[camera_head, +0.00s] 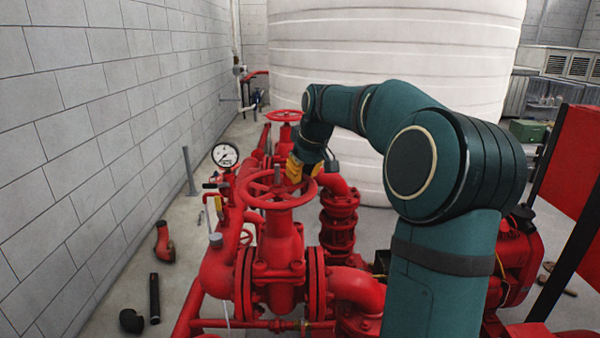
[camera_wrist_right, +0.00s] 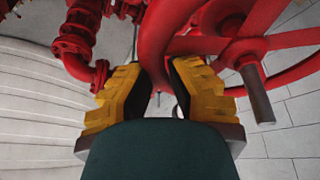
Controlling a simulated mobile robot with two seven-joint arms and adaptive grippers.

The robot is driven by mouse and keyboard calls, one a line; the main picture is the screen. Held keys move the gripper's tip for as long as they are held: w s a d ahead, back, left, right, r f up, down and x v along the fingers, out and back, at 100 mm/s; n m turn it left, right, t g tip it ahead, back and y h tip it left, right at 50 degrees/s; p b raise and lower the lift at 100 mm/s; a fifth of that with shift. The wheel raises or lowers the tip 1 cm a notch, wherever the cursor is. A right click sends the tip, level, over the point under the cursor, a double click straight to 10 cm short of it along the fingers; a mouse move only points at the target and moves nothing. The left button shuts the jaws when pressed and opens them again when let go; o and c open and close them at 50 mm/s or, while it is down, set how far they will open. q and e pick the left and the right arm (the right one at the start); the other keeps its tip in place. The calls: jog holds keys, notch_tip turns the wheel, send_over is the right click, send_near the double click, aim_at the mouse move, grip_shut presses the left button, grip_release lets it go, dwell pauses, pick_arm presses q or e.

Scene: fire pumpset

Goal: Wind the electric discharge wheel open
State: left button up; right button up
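A red spoked handwheel (camera_head: 268,203) sits level on top of a red valve (camera_head: 277,248) in the middle of the head view, with a grey stem rising through its hub. My right gripper (camera_head: 301,172), with yellow fingers, is at the far right side of this wheel's rim. In the right wrist view, the wheel's rim (camera_wrist_right: 154,45) runs between the two spread fingers (camera_wrist_right: 160,82), and a gap shows beside it. The gripper looks open around the rim, not clamped on it. The grey stem (camera_wrist_right: 257,95) shows at right. I cannot see my left gripper.
A second red handwheel (camera_head: 284,115) stands farther back. A pressure gauge (camera_head: 225,155) is left of the near wheel. Red pipes (camera_head: 340,205) fill the space to the right. A block wall (camera_head: 90,120) bounds the left and a white tank (camera_head: 400,40) the back.

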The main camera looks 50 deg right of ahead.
jog(key=shift+o, duration=0.6)
jog(key=shift+w+a+f, duration=0.1)
jog(key=shift+w+f, duration=0.05)
jog(key=shift+w, duration=0.1)
jog(key=shift+s, duration=0.1)
jog(key=v, duration=1.2)
